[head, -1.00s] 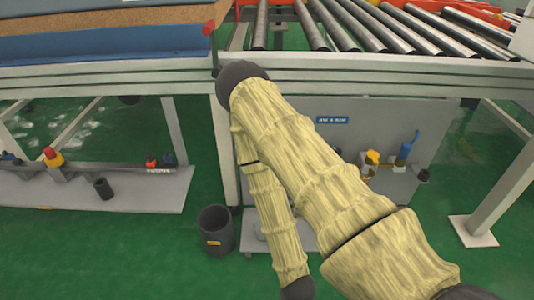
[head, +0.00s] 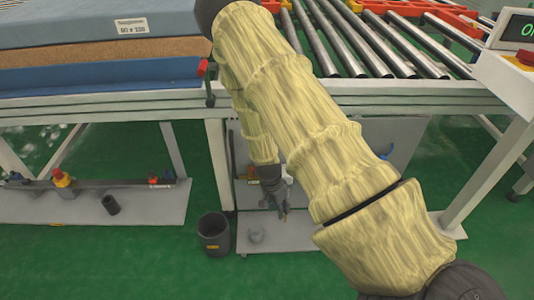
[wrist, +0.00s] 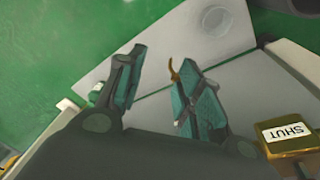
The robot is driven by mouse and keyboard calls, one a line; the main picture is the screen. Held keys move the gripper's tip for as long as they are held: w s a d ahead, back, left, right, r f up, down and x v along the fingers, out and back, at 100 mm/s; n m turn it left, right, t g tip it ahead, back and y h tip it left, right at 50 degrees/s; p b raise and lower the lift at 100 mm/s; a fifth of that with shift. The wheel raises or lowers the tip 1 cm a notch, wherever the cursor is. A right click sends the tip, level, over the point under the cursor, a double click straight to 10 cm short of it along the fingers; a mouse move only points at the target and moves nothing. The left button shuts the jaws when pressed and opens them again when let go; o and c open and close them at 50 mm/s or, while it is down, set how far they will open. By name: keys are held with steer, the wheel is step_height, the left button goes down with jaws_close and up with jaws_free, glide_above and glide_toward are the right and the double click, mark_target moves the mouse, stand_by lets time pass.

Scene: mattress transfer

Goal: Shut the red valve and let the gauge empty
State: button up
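My gripper (head: 283,213) hangs low in front of the grey panel under the roller table. In the wrist view its two fingers (wrist: 160,65) are apart with nothing seen between them. A thin orange-brown hook (wrist: 178,70) shows at the tip of the right finger; I cannot tell what it belongs to. A brass block with a SHUT label (wrist: 288,132) is at the lower right of the wrist view, beside the gripper. A blue handle (head: 386,153) peeks out past my arm. I cannot make out a red valve or gauge at the panel; my arm hides much of it.
A black bin (head: 213,235) stands on the green floor left of the panel's base plate (head: 290,238). A left rack carries a red-and-yellow fitting (head: 62,178). A red-tipped post (head: 204,68) stands at the table edge. Table legs flank the panel.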

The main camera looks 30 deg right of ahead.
steer(key=w+d+r+m+t+y+p, duration=0.1)
steer(key=w+d+r+m+p, duration=0.2)
steer(key=w+r, duration=0.5)
steer(key=w+d+r+m+y+p, duration=0.1)
steer(key=w+r+m+p, duration=0.35)
steer(key=r, duration=0.65)
steer(key=shift+m, duration=0.25)
steer(key=f+b, duration=0.1)
steer(key=f, duration=0.2)
steer(key=w+f, duration=0.1)
steer(key=f, duration=0.3)
steer(key=f+b, duration=0.1)
steer(key=f, duration=0.3)
steer(key=shift+w+d+b, duration=0.15)
steer(key=shift+w+b, duration=0.05)
steer(key=shift+b, duration=0.1)
steer(key=shift+c, duration=0.2)
jaws_close()
